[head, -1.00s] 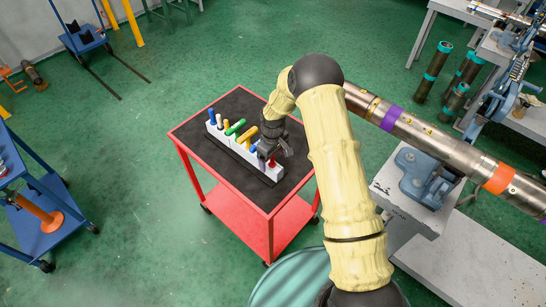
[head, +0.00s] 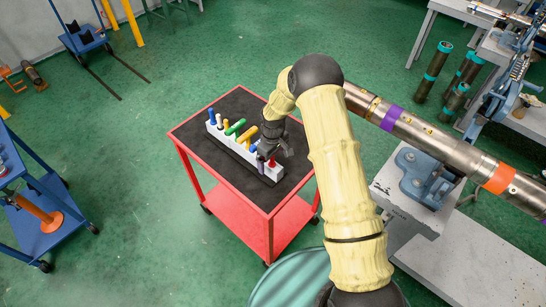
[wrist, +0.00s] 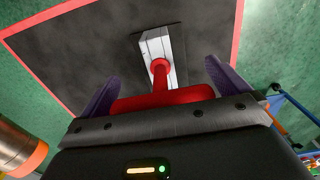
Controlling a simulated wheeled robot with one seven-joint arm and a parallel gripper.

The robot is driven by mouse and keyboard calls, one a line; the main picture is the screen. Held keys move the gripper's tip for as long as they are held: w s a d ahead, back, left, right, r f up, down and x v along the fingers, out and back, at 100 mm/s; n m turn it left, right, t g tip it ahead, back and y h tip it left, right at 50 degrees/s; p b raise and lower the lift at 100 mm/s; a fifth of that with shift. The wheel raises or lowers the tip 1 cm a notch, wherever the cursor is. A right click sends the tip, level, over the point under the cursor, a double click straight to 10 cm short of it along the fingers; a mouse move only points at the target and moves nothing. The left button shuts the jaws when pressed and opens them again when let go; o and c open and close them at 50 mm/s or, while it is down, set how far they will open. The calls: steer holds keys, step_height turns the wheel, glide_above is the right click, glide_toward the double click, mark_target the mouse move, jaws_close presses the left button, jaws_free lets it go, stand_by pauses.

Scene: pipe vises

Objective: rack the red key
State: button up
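The red key (wrist: 160,68) stands with its stem in the white rack (wrist: 152,46) in the wrist view. Its red crossbar handle (wrist: 165,100) lies between the purple fingers of my gripper (wrist: 160,85), close to the palm. The fingers are wide apart, one near each end of the handle; I cannot tell whether they touch it. In the head view my gripper (head: 274,158) is over the right end of the rack (head: 228,146), and a bit of the red key (head: 271,164) shows below it. The key's foot is hidden.
The rack is on the black top of a red cart (head: 190,133) and holds several other keys, including a green one (head: 235,127) and a yellow one (head: 247,133) close to my gripper. A large pipe (head: 430,137) on a vise (head: 425,178) stands right of my arm.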

steer(key=shift+r, duration=0.1)
step_height(320, 180, up, 17)
steer(key=b, duration=0.4)
stand_by(0.4)
stand_by(0.5)
steer(key=s+d+r+m+t, duration=0.1)
steer(key=s+d+m, duration=0.3)
steer(key=s, duration=0.8)
steer(key=s+d+r+m+t, duration=0.1)
steer(key=s+d+m, duration=0.4)
steer(key=s, duration=0.6)
steer(key=d+r, duration=0.1)
steer(key=d, duration=0.1)
steer(key=shift+s+d+r+t, duration=0.25)
steer(key=shift+s+d+t, duration=0.05)
steer(key=shift+s, duration=0.1)
